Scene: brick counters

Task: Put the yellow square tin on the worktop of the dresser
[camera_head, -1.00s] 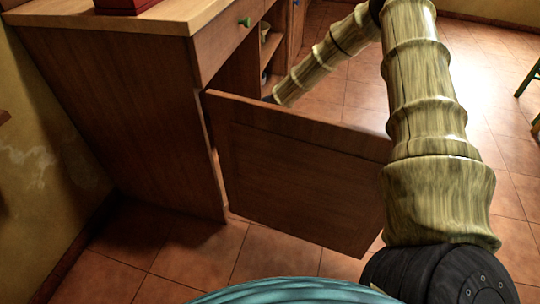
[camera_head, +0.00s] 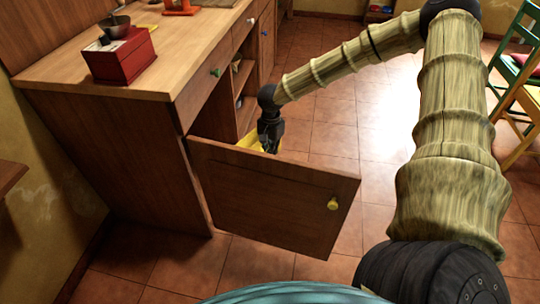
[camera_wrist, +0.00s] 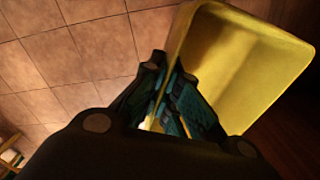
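The yellow square tin (camera_wrist: 245,65) fills the upper right of the wrist view, its open inside showing. In the head view only a small part of the tin (camera_head: 249,141) shows, just behind the open cabinet door and beside the cabinet front. My gripper (camera_wrist: 166,75) has its fingers close together on either side of the tin's near wall, and appears shut on it. In the head view my gripper (camera_head: 270,138) points down at the tin, partly hidden by the door. The dresser's wooden worktop (camera_head: 185,60) is at upper left, higher than the tin.
The open cabinet door (camera_head: 265,195), with a yellow knob (camera_head: 333,203), stands out between the tin and my body. A red coffee grinder (camera_head: 120,57) and an orange-red item (camera_head: 181,6) stand on the worktop. Chairs (camera_head: 520,90) are at the right. Much of the worktop's front is clear.

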